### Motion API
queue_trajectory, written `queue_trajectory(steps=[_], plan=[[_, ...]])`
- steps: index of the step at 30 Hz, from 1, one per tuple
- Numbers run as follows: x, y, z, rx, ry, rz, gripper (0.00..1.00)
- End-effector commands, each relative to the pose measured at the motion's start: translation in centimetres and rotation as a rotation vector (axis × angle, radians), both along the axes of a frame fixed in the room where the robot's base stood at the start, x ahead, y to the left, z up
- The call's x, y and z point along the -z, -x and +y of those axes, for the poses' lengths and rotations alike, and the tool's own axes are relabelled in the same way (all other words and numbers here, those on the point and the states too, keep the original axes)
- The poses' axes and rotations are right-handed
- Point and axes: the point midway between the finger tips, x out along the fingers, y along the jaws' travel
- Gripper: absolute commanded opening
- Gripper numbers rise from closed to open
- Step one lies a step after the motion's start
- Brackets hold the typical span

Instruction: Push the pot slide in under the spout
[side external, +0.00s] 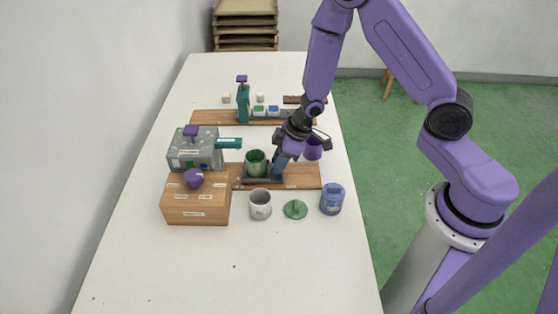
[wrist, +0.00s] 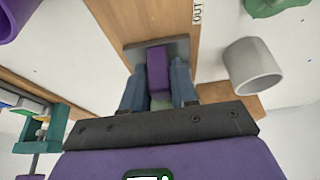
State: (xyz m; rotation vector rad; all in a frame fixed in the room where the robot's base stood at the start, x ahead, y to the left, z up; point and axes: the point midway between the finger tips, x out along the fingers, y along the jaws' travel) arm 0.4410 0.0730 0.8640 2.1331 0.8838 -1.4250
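The green pot (side external: 255,163) stands upright on the dark grey slide (side external: 262,181), which lies on a wooden board (side external: 303,177). The teal spout (side external: 228,142) sticks out from the right side of a grey machine (side external: 183,157). The pot stands to the right of the spout's end and nearer the camera. My gripper (side external: 280,170) reaches down at the right end of the slide. In the wrist view its blue fingers (wrist: 158,80) sit on both sides of the slide's purple handle (wrist: 158,66) and appear closed on it. The contact itself is partly hidden.
A wooden box (side external: 196,206) with a purple knob (side external: 194,178) stands at front left. A grey mug (side external: 260,205), a green lid (side external: 295,209) and a blue jar (side external: 331,199) stand in front of the board. A purple cup (side external: 313,149) is behind my gripper. A teal stand (side external: 243,104) is farther back.

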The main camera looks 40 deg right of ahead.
Motion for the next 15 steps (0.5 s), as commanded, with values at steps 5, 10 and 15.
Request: queue_trajectory(steps=[5,10,15], plan=[[0.0,-1.0,1.1,-0.004,-0.001,0.001,0.00],[0.0,-2.6,2.7,-0.004,-0.002,0.000,0.00],[0.0,-3.4,3.4,-0.001,0.000,-0.001,0.00]])
